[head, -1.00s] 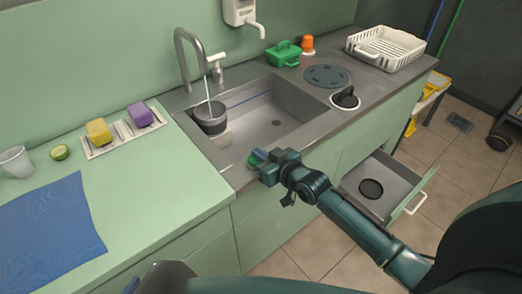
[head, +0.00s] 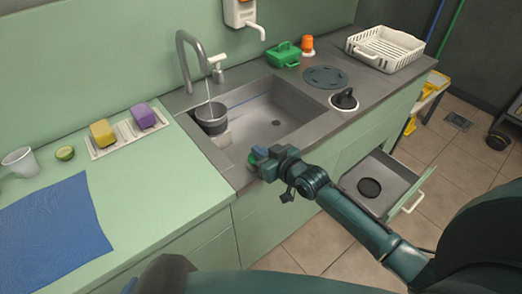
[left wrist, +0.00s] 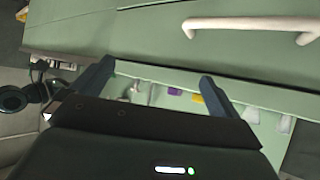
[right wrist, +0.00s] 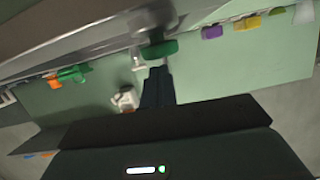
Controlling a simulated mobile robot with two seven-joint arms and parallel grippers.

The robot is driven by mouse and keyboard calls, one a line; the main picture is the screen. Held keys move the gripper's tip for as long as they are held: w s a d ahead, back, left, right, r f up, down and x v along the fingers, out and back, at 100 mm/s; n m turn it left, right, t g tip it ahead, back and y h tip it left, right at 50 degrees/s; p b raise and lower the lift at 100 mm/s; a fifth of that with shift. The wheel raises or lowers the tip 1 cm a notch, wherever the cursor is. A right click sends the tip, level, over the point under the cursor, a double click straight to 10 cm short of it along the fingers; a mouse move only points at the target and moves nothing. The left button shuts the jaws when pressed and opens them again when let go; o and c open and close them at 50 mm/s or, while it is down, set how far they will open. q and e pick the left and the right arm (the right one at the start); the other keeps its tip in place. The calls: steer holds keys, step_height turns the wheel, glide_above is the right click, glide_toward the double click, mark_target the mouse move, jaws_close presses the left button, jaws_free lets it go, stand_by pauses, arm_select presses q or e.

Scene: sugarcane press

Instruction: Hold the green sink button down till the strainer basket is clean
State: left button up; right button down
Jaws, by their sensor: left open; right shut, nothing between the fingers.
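The strainer basket (head: 211,119), a dark grey round vessel, sits in the left part of the sink (head: 265,103) under a thin stream of water from the tap (head: 184,60). What is inside it cannot be made out. The green button (right wrist: 158,48) is at the sink's front edge. My right gripper (right wrist: 157,72) is shut and empty, its fingertips at the button; whether they press it down cannot be told. In the head view my right gripper (head: 262,156) hides most of the button. My left gripper (left wrist: 155,86) is open and empty, in front of the green cabinet.
Yellow (head: 102,132) and purple (head: 143,116) sponges, a lime (head: 65,153), a cup (head: 21,162) and a blue cloth (head: 50,230) are on the left counter. A white dish rack (head: 385,48) stands at the far right. An open drawer (head: 410,184) juts out below the right counter.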

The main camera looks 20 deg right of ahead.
steer(key=r+v, duration=0.1)
steer(key=v, duration=0.9)
steer(key=shift+r, duration=0.4)
steer(key=shift+w+d, duration=0.1)
steer(key=s+a+f+g+h, duration=0.1)
steer(key=s+a+f, duration=0.2)
steer(key=s+f, duration=0.3)
steer(key=s+a+f+g+h, duration=0.1)
steer(key=s+a+f+g, duration=0.1)
steer(key=s+f, duration=0.4)
steer(key=s+a, duration=0.1)
steer(key=s, duration=0.3)
steer(key=shift+s+m, duration=0.25)
steer(key=shift+m, duration=0.05)
